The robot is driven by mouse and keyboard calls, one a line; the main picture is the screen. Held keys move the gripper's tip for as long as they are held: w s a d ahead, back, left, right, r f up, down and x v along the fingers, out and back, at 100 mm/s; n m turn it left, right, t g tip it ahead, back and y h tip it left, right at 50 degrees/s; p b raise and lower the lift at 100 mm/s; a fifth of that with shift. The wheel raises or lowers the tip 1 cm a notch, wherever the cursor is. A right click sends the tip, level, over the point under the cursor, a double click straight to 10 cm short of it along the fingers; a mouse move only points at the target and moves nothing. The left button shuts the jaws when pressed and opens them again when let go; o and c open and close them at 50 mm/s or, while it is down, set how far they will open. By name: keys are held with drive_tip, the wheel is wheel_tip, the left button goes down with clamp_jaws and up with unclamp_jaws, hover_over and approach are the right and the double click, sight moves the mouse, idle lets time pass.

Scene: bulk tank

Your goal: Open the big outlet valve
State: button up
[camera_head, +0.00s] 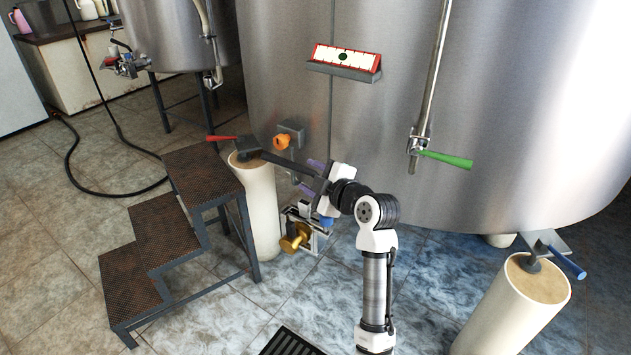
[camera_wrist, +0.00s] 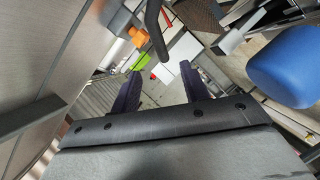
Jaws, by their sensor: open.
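The outlet fitting low on the big tank (camera_head: 390,90) has a brass-coloured round end (camera_head: 293,239) and a blue part (camera_head: 326,221). A large blue cylinder (camera_wrist: 290,65) shows close at the right of the wrist view. A dark bar (camera_head: 285,161) runs from near the left pillar top toward my gripper; I cannot tell for sure what it joins. My gripper (camera_head: 311,177) is open, with purple fingers, just above the outlet fitting. In the wrist view a dark bent bar (camera_wrist: 153,28) lies ahead of the open fingertips, with nothing clearly held.
An orange knob (camera_head: 283,141) on a grey box and a red handle (camera_head: 221,138) are near the left pillar (camera_head: 262,205). Rusty steps (camera_head: 163,232) stand left. A green-handled valve (camera_head: 447,159) hangs right. A blue handle (camera_head: 567,262) is at the right pillar (camera_head: 515,310).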

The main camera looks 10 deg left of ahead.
drive_tip(key=shift+v, duration=0.75)
